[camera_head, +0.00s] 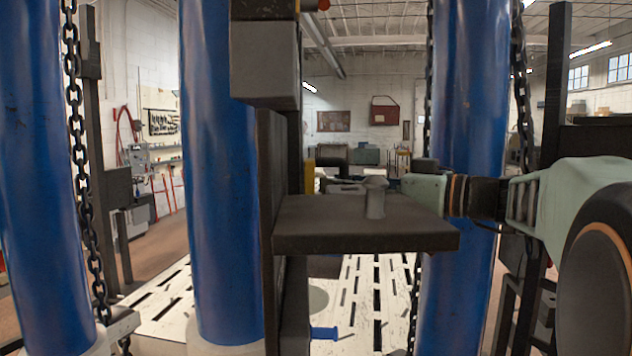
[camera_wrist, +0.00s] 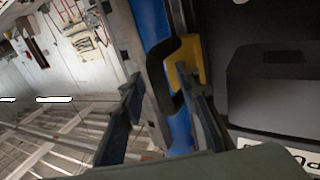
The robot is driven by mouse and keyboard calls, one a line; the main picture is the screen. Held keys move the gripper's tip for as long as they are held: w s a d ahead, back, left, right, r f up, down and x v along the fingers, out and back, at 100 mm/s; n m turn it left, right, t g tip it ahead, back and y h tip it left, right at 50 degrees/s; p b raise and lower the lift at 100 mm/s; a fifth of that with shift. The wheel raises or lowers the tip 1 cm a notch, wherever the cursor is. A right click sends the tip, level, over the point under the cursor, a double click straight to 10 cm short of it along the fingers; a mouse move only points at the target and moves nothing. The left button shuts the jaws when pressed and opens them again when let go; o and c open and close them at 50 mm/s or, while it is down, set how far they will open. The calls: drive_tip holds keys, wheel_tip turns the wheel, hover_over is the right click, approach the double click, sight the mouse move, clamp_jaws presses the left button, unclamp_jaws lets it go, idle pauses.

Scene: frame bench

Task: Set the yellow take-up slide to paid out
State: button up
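The yellow slide (camera_wrist: 187,62) shows as a small yellow block in the wrist view, with a black curved handle (camera_wrist: 156,75) beside it. In the head view a narrow yellow strip (camera_head: 309,176) shows behind the dark upright. My gripper (camera_wrist: 157,85) is open, with one finger on each side of the handle. The right finger overlaps the yellow block in the picture; I cannot tell whether it touches. In the head view my gripper (camera_head: 345,183) reaches in from the right, partly hidden behind a post on a dark shelf.
The dark shelf (camera_head: 365,235) with its short post (camera_head: 375,198) stands in front of my gripper. Blue columns (camera_head: 222,180) and hanging chains (camera_head: 83,170) stand around. A dark housing (camera_wrist: 270,95) with a partly hidden white label (camera_wrist: 290,153) is right of the slide.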

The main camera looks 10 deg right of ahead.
clamp_jaws()
drive_tip(key=shift+r, duration=0.15)
